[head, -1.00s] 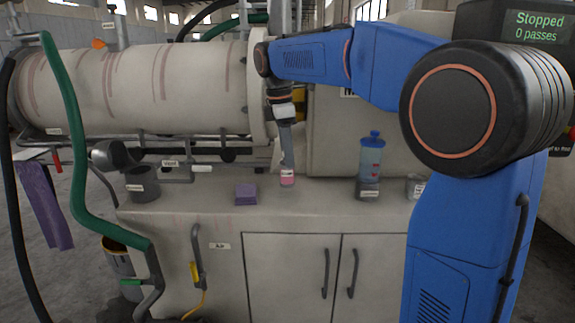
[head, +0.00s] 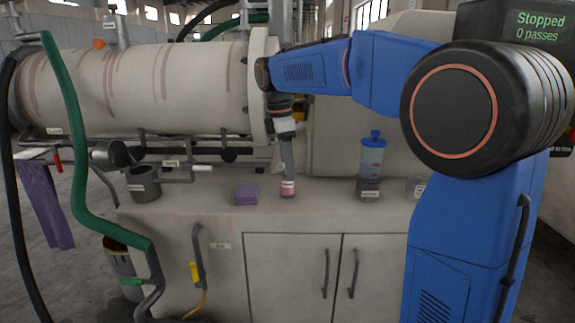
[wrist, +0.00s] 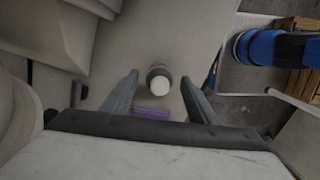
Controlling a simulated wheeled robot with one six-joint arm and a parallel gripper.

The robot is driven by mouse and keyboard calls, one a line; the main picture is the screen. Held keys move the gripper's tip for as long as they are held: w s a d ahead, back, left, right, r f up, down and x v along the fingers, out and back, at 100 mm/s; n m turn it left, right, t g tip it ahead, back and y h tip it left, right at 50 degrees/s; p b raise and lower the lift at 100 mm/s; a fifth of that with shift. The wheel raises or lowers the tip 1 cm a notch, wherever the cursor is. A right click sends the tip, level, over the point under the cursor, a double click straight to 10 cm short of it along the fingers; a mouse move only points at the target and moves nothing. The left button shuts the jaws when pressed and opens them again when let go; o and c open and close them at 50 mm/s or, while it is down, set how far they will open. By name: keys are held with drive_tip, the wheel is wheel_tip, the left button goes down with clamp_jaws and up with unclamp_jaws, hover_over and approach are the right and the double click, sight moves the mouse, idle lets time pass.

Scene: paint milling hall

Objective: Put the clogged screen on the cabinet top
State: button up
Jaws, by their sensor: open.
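A small pink cylinder with a pale label (head: 288,188), which I take to be the clogged screen, stands on the cabinet top (head: 325,203), right of a purple cloth. In the wrist view the cylinder (wrist: 159,79) shows a round white end and a dark side. My gripper (head: 288,178) points down at it from above. In the wrist view its fingers (wrist: 158,88) are spread, with the cylinder between them and a gap on each side. The fingers partly overlap the cylinder in the head view.
The folded purple cloth (head: 246,194) lies close by on the left. A grey cup (head: 143,184) stands further left. A blue-topped bottle (head: 372,155) on a dark base stands to the right. The large mill cylinder (head: 140,90) hangs behind.

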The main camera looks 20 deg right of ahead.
sight(282, 174)
wheel_tip(282, 174, up, 12)
drive_tip(key=a, duration=0.1)
drive_tip(key=shift+a, duration=0.25)
drive_tip(key=s+d+f+m+t, duration=0.1)
drive_tip(key=s+d+f+m, duration=0.15)
drive_tip(key=s, duration=0.35)
drive_tip(key=s+d+f+m+t+y, duration=0.1)
drive_tip(key=s+f+m, duration=0.25)
drive_tip(key=s, duration=0.25)
drive_tip(key=s+d+f+m+t, duration=0.1)
drive_tip(key=s+d+f+m, duration=0.1)
drive_tip(key=s+f, duration=0.3)
drive_tip(key=s+d+f+m+t, duration=0.2)
drive_tip(key=s+f+m, duration=0.6)
drive_tip(key=s+f, duration=0.8)
drive_tip(key=shift+s+d+m, duration=0.15)
drive_tip(key=shift+d+m, duration=0.05)
drive_tip(key=shift+m, duration=0.1)
